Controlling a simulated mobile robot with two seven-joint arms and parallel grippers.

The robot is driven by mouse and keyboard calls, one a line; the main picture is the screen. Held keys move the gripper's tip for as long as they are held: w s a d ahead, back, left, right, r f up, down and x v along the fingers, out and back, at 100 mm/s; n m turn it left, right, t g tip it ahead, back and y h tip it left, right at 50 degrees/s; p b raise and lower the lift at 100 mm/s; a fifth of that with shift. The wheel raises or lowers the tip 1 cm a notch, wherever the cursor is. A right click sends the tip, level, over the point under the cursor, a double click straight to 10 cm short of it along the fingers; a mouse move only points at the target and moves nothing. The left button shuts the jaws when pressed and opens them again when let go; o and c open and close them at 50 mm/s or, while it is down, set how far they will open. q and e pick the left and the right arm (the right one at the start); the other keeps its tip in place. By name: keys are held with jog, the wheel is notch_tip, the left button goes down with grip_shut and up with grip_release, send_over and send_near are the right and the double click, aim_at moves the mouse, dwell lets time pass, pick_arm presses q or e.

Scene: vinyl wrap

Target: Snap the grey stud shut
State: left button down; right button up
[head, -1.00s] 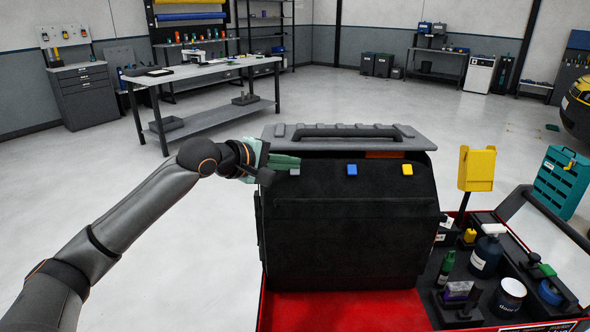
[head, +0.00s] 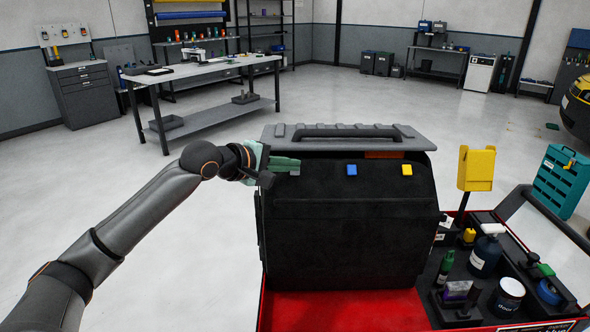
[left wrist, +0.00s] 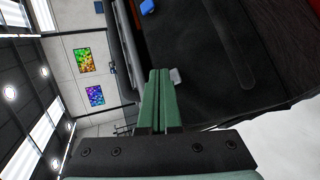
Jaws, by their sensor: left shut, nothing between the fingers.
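The grey stud (head: 296,172) is at the upper left of the front of a large black bag or case (head: 345,235). It also shows in the left wrist view (left wrist: 177,76), just right of the fingertips. My left gripper (head: 298,163) has green fingers shut together with nothing between them. In the head view its tips lie across the top of the stud and hide part of it. I cannot tell whether they touch it. In the left wrist view the shut fingers (left wrist: 160,74) lie against or just over the black surface. My right gripper is in neither view.
A blue stud (head: 351,170) and a yellow stud (head: 407,170) sit in line to the right. A grey ribbed lid with a handle (head: 347,132) is above. A red cart (head: 345,308) holds the bag. Bottles and a yellow holder (head: 477,168) stand right.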

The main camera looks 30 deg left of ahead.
pick_arm(q)
jog(key=shift+w+a+f, duration=0.2)
jog(key=shift+w+f, duration=0.05)
jog(key=shift+f, duration=0.25)
dwell(0.6)
jog(key=shift+r+p, duration=0.15)
jog(key=shift+p, duration=0.15)
jog(key=shift+s+d+r+p, duration=0.35)
jog(key=shift+s+r+p, duration=0.15)
jog(key=shift+r+p, duration=0.15)
jog(key=shift+r, duration=0.1)
jog(key=shift+s+d+r+p, duration=0.1)
jog(key=shift+s+r+p, duration=0.05)
jog(key=shift+r+p, duration=0.15)
jog(key=r+p, duration=0.1)
jog(key=s+d+r, duration=0.1)
jog(key=s+r+p, duration=0.1)
jog(key=shift+s+d+p, duration=0.2)
jog(key=shift+d+p, duration=0.1)
